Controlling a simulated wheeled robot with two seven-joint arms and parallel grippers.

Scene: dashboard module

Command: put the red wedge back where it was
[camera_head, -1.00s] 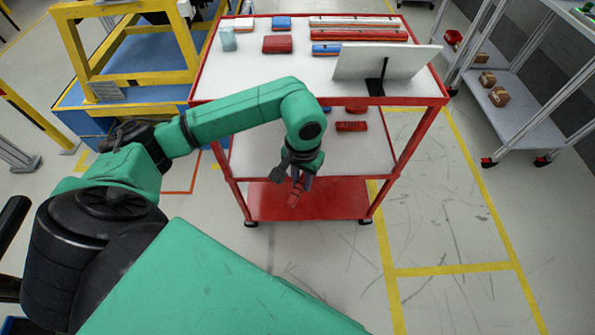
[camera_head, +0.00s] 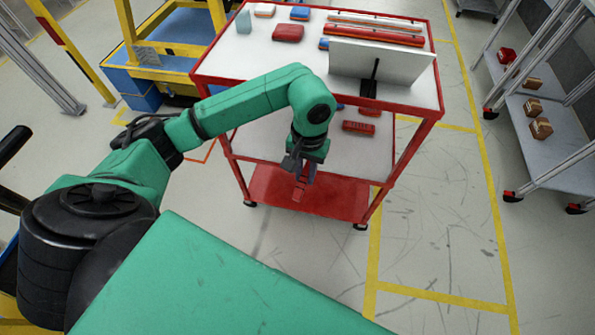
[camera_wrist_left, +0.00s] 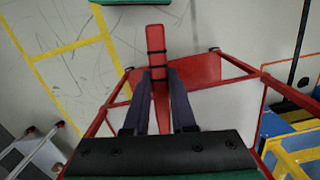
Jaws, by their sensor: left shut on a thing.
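My left gripper (camera_head: 302,176) hangs in front of the red cart, below its top shelf and over the lower part in the head view. It is shut on the red wedge (camera_head: 299,194), whose end shows beneath the fingers. In the left wrist view the wedge (camera_wrist_left: 156,42) is a long narrow red piece with dark bands, held between the two dark fingers (camera_wrist_left: 160,75) and reaching past their tips. My right gripper is in neither view.
The cart's white top shelf (camera_head: 245,58) bears a red block (camera_head: 288,33), long red rails (camera_head: 375,34) and a tilted white panel (camera_head: 382,63). A red slotted block (camera_head: 358,127) sits on its middle shelf. A grey rack (camera_head: 560,155) stands right; floor between is clear.

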